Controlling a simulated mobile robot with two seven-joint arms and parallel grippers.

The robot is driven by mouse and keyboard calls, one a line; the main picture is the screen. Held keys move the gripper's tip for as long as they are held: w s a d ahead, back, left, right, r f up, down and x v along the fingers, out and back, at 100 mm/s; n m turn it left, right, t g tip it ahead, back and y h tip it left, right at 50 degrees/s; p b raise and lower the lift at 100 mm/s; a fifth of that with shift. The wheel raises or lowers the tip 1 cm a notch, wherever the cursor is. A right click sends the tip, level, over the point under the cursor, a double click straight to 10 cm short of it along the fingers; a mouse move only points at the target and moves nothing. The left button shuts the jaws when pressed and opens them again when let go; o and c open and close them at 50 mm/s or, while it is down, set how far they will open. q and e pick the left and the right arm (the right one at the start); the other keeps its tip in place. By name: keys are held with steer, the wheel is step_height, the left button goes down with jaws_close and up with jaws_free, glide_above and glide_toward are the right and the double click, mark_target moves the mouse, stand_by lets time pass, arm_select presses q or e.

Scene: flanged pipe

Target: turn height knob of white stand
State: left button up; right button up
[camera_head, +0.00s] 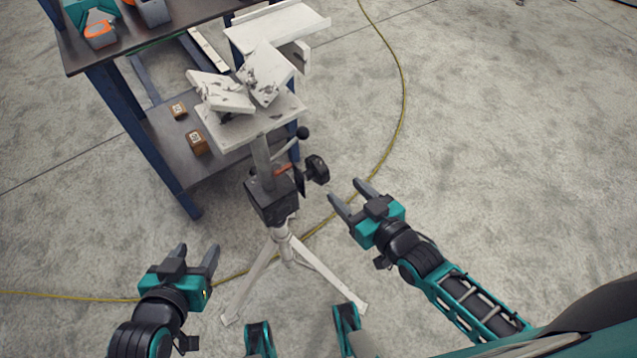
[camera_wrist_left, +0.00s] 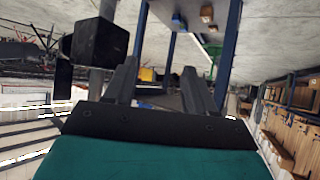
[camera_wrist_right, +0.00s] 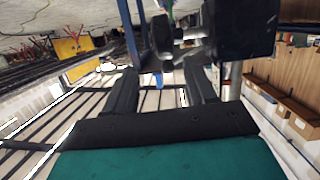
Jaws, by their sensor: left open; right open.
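The white stand (camera_head: 286,247) stands on tripod legs in the middle of the head view, with a worn white V-shaped top (camera_head: 245,92). A black block (camera_head: 272,199) sits on its column. The black knob (camera_head: 317,169) sticks out from the block's right side. A black ball-ended lever (camera_head: 302,133) is above it. My right gripper (camera_head: 350,196) is open and empty, to the right of and below the knob, apart from it. In the right wrist view, the dark block (camera_wrist_right: 240,28) shows beyond the fingers. My left gripper (camera_head: 198,257) is open and empty, left of the legs.
A dark table with blue legs (camera_head: 135,108) stands behind the stand at upper left. Its lower shelf holds small brown boxes (camera_head: 196,142), and orange-and-teal items (camera_head: 100,32) lie on top. A yellow cable (camera_head: 402,100) curves over the floor. The floor at right is clear.

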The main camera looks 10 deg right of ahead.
mark_target(317, 168)
steer(key=w+a+f+b, duration=0.1)
steer(key=w+b, duration=0.2)
steer(key=w+a+f+t+y+b, duration=0.1)
steer(key=w+b, duration=0.1)
steer(key=w+a+t+b, duration=0.1)
steer(key=w+a+b, duration=0.1)
steer(key=w+b, duration=0.1)
steer(key=shift+w+f+b, duration=0.3)
steer(key=shift+f+b, duration=0.05)
steer(key=shift+f, duration=0.05)
steer(key=shift+w+a, duration=0.2)
steer(key=shift+w, duration=0.15)
steer(key=shift+w+a, duration=0.1)
steer(key=shift+w, duration=0.15)
arm_select(q)
step_height(317, 168, down, 6)
steer(key=w+d+h, duration=0.1)
steer(key=d, duration=0.1)
steer(key=shift+d+f, duration=0.25)
arm_select(e)
steer(key=shift+c, duration=0.3)
steer(key=c, duration=0.9)
arm_select(q)
steer(key=shift+a, duration=0.1)
arm_select(e)
steer(key=shift+r, duration=0.1)
